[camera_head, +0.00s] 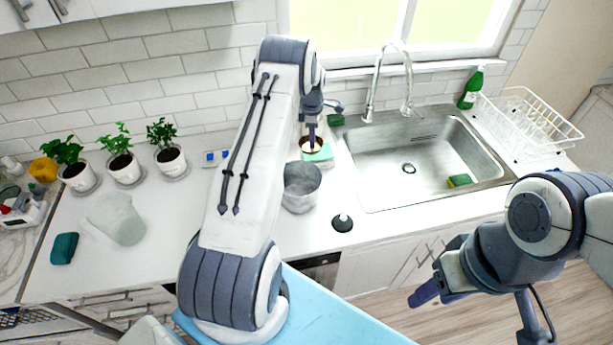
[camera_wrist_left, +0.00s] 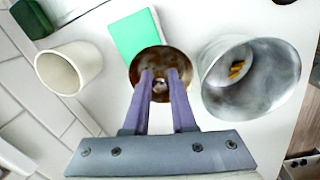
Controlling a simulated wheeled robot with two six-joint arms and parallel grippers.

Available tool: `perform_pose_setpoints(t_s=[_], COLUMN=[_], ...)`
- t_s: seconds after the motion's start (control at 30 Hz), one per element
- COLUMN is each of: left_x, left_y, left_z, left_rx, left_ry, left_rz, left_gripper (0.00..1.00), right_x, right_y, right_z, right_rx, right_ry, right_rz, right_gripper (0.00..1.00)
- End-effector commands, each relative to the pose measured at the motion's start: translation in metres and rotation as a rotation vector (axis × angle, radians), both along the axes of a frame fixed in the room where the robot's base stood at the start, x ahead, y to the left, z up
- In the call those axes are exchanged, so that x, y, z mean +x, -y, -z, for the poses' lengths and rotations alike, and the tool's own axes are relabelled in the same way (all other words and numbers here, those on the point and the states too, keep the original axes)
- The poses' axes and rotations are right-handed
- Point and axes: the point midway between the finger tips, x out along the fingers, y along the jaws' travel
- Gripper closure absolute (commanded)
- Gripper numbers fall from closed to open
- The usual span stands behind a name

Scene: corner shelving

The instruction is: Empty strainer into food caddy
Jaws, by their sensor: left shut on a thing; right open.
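The strainer, a small round brown-and-metal bowl (camera_wrist_left: 160,72), is between the tips of my left gripper (camera_wrist_left: 163,77) in the left wrist view. That gripper is shut on it. In the head view, my left gripper (camera_head: 312,138) is over the counter left of the sink, and the strainer is partly hidden there. A grey metal bucket (camera_head: 301,188), which looks like the food caddy, stands just in front of it. The left wrist view shows the bucket (camera_wrist_left: 225,95) beside the strainer, with orange scraps inside. My right gripper (camera_head: 437,292) is open and empty, low in front of the counter.
A green-and-white sponge (camera_wrist_left: 133,38) and a pale cup (camera_wrist_left: 68,68) are close to the strainer. A black knob-topped stopper (camera_head: 342,222) lies near the counter's front edge. The sink (camera_head: 390,150), dish rack (camera_head: 530,120) and tap are right; potted plants and a clear bin (camera_head: 118,220) are left.

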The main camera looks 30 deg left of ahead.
Motion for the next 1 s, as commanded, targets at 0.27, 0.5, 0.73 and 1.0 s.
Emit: perform_pose_setpoints(t_s=[0.27,0.5,0.73,1.0], left_x=[-0.001,-0.002,-0.003,-0.003], left_y=[-0.013,-0.016,-0.016,-0.017], left_z=[0.003,0.002,0.002,0.002], left_rx=[-0.015,-0.019,-0.019,-0.019], left_ry=[-0.056,-0.068,-0.068,-0.068], left_rz=[-0.013,-0.016,-0.016,-0.017], left_gripper=[1.00,1.00,1.00,1.00], right_x=[0.000,0.000,0.000,0.000], right_y=[0.000,0.000,0.000,0.000], right_z=[0.007,0.007,0.007,0.007], right_rx=[0.000,0.000,0.000,0.000], right_ry=[0.000,0.000,0.000,0.000], right_rz=[-0.001,-0.001,-0.001,-0.001], right_gripper=[0.50,0.50,0.50,0.50])
